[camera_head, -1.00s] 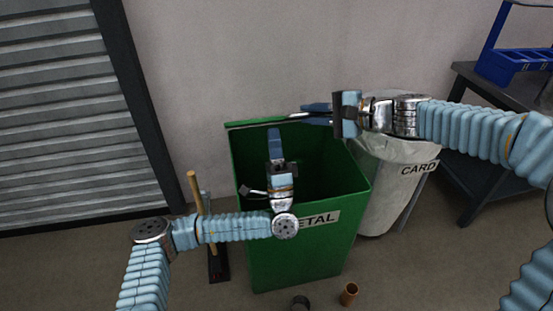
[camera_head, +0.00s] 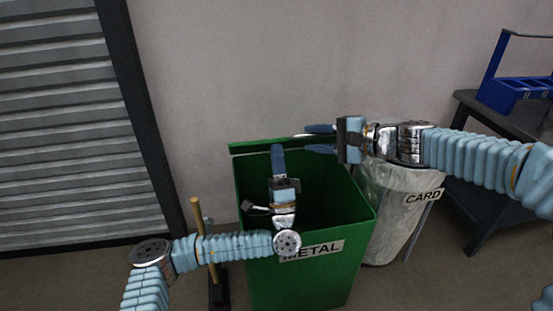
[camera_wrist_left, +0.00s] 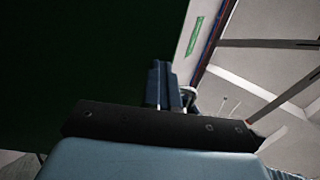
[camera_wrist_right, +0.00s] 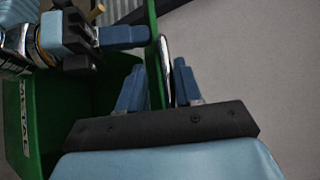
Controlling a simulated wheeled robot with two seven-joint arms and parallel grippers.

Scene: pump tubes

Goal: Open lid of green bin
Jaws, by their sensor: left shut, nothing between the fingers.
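The green bin (camera_head: 315,275), labelled METAL, stands in the middle of the head view with its top open. Its green lid (camera_head: 258,147) is raised at the back and seen nearly edge-on. A metal handle (camera_wrist_right: 166,68) is on the lid. My right gripper (camera_head: 320,139) is open at the lid's far right part; in the right wrist view its fingers (camera_wrist_right: 157,82) stand apart on either side of the lid edge and handle. I cannot tell whether either finger touches. My left gripper (camera_head: 277,149) is shut and empty, pointing up in front of the lid over the opening.
A bin with a pale bag, labelled CARD (camera_head: 385,220), stands close to the right. A dark table (camera_head: 475,115) with a blue rack (camera_head: 515,90) is farther right. An upright wooden stick (camera_head: 199,222) stands left of the green bin. The wall is close behind.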

